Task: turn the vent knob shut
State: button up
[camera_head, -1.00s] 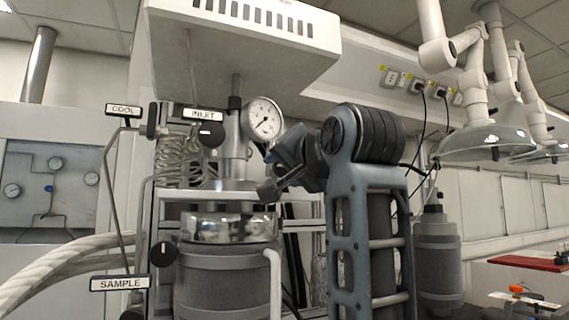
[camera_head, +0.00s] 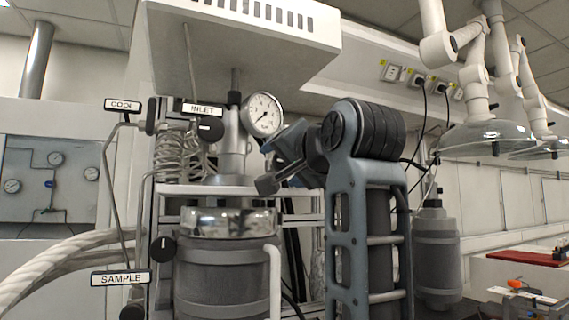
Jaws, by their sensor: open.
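The reactor (camera_head: 225,275) stands left of centre, a grey vessel with a shiny collar, a metal column and a round pressure gauge (camera_head: 263,114). No label reading VENT shows, and I cannot pick out the vent knob; it may be hidden behind my gripper. Black knobs show beside the INLET label (camera_head: 202,109) and near the SAMPLE label (camera_head: 120,279). My gripper (camera_head: 267,167) is open, just below and right of the gauge, at the right side of the column. I see nothing between its fingers, and cannot tell whether it touches the reactor.
A COOL label (camera_head: 124,105) and a coiled tube (camera_head: 180,155) are at the column's left. A white hood (camera_head: 245,40) hangs above. A grey canister (camera_head: 437,255) stands right of my arm. Thick pale hoses (camera_head: 50,262) run at lower left.

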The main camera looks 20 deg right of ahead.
jog(key=s+b, duration=0.1)
jog(key=s, duration=0.6)
jog(key=shift+s, duration=0.4)
dwell(0.3)
